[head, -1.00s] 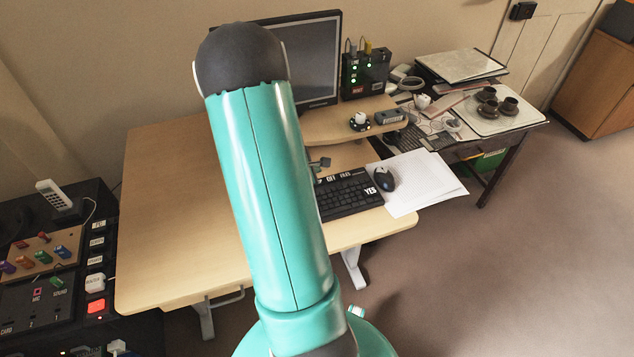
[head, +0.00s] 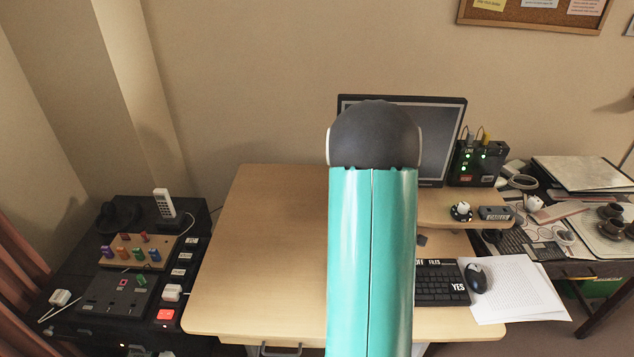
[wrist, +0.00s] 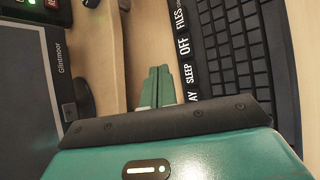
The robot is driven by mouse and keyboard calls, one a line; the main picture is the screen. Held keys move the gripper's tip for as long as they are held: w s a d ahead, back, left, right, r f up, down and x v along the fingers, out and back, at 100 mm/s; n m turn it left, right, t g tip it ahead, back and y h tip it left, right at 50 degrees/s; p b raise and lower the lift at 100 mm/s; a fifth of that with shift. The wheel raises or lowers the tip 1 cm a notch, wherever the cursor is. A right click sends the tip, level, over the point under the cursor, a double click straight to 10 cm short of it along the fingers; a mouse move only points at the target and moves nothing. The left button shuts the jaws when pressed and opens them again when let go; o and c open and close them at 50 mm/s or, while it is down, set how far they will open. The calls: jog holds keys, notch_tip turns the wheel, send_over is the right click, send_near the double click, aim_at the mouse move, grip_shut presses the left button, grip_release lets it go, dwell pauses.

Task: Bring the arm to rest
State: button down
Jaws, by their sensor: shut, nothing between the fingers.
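My teal arm with a dark rounded joint rises in the middle of the head view and hides part of the desk and the screen. My gripper (wrist: 155,88) shows in the wrist view as two green fingers side by side, shut and empty. It is above the wooden desk (head: 270,240), between the monitor (wrist: 35,80) on the left and the black keyboard (wrist: 245,50) on the right. In the head view the arm hides most of the gripper.
A mouse (head: 477,278) and white papers (head: 520,290) lie right of the keyboard. A black box with green lights (head: 478,163) stands beside the monitor. A cluttered side table is at the right, and a dark control console (head: 120,300) at the left. The desk's left half is bare.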

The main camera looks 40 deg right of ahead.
jog(key=w+a+r+m+t, duration=0.1)
jog(key=w+a+r+m, duration=0.25)
jog(key=a+r, duration=0.55)
jog(key=w+a+r+m+t, duration=0.1)
jog(key=w+a+r+m, duration=0.1)
jog(key=w+a+r, duration=0.5)
jog(key=s+a+r+t+y, duration=0.1)
jog(key=s+a+r+y, duration=0.1)
jog(key=a, duration=0.8)
jog(key=s+a+r+m+t+y, duration=0.1)
jog(key=a+r+y, duration=0.3)
jog(key=a, duration=0.7)
jog(key=s+a+r+t+y, duration=0.3)
jog(key=s+a+r, duration=0.1)
jog(key=a, duration=0.7)
jog(key=shift+r+m, duration=0.35)
